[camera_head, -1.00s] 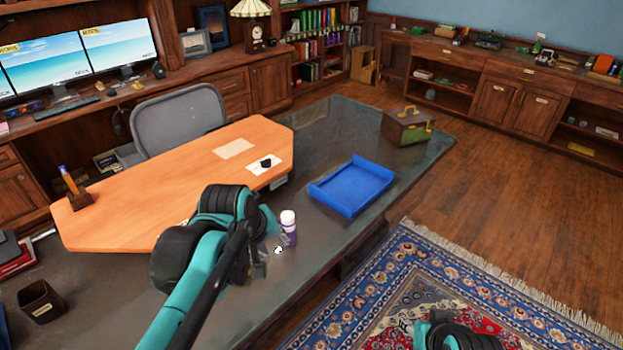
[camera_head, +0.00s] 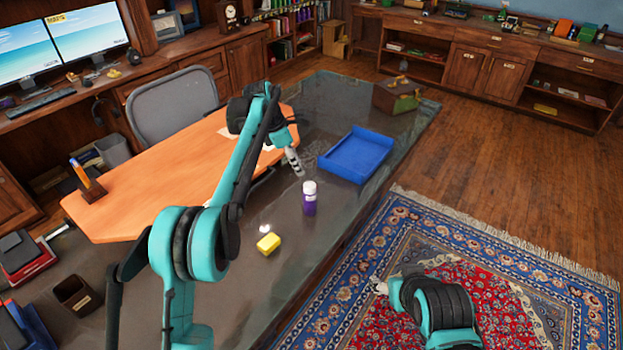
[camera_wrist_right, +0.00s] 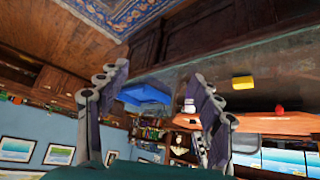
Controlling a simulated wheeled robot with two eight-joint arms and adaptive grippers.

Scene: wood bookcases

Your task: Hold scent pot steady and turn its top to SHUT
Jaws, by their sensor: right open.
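The scent pot (camera_head: 309,198) is a small purple bottle with a white top, upright on the grey glass desk top (camera_head: 340,100). It is also between the fingers as seen in the right wrist view (camera_wrist_right: 190,105), but well beyond them. My left gripper (camera_head: 295,161) hangs over the desk, behind and a little left of the pot, apart from it; its finger gap is too small to tell. My right gripper (camera_wrist_right: 158,95) is open and empty. In the head view it is at lower right, over the rug, clear of the desk. Lettering on the pot is not readable.
A yellow block (camera_head: 268,243) lies on the desk, left and in front of the pot. A blue tray (camera_head: 356,155) is behind and right of it. A green and brown box (camera_head: 397,96) stands at the desk's far end. The orange desk panel (camera_head: 140,195) is left.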

